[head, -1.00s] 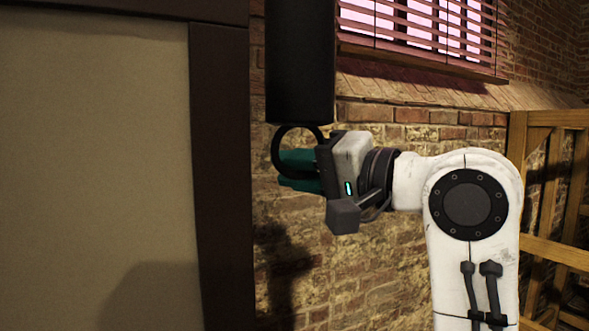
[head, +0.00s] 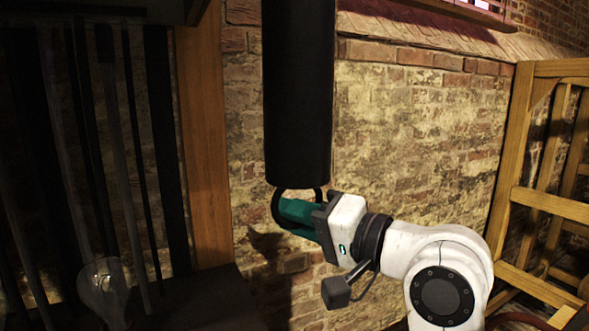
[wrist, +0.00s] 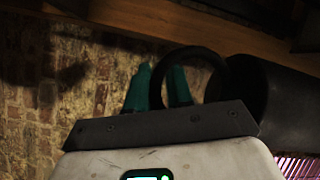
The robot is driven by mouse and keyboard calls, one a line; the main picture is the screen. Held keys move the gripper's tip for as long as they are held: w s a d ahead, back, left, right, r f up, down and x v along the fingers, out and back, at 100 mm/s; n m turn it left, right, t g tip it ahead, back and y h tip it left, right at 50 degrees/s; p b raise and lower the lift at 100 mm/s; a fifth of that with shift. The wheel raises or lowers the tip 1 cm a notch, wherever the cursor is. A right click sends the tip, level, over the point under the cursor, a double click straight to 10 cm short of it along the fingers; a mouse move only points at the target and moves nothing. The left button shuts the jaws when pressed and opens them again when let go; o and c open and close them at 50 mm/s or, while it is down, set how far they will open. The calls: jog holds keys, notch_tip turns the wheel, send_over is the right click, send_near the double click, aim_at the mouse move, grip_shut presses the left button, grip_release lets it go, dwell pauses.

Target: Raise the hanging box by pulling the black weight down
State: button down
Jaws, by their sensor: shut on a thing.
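The black weight (head: 298,100) is a long dark cylinder hanging upright in the middle of the head view, with a black ring at its lower end. My gripper (head: 296,211) is at that ring, its green fingers shut on it just below the cylinder. In the wrist view the green fingers (wrist: 160,88) meet the left side of the ring (wrist: 222,75), and the weight (wrist: 285,110) extends to the right. The weight's top is out of view. I cannot make out the hanging box in the frames now.
A brick wall (head: 420,130) stands behind the weight. A wooden frame (head: 545,200) is at the right. At the left are a wooden post (head: 203,150), dark vertical bars and a clear glass bulb (head: 103,288). Open space lies below my gripper.

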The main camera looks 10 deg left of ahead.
notch_tip(320, 180, down, 12)
jog(key=b, duration=0.3)
jog(key=shift+a+r, duration=0.2)
jog(key=shift+s+f, duration=0.1)
jog(key=c, duration=1.2)
grip_release()
jog(key=shift+c, duration=0.2)
jog(key=shift+o, duration=0.3)
jog(key=b+v, duration=0.1)
jog(key=v, duration=1)
jog(key=shift+r, duration=0.25)
jog(key=shift+d, duration=0.15)
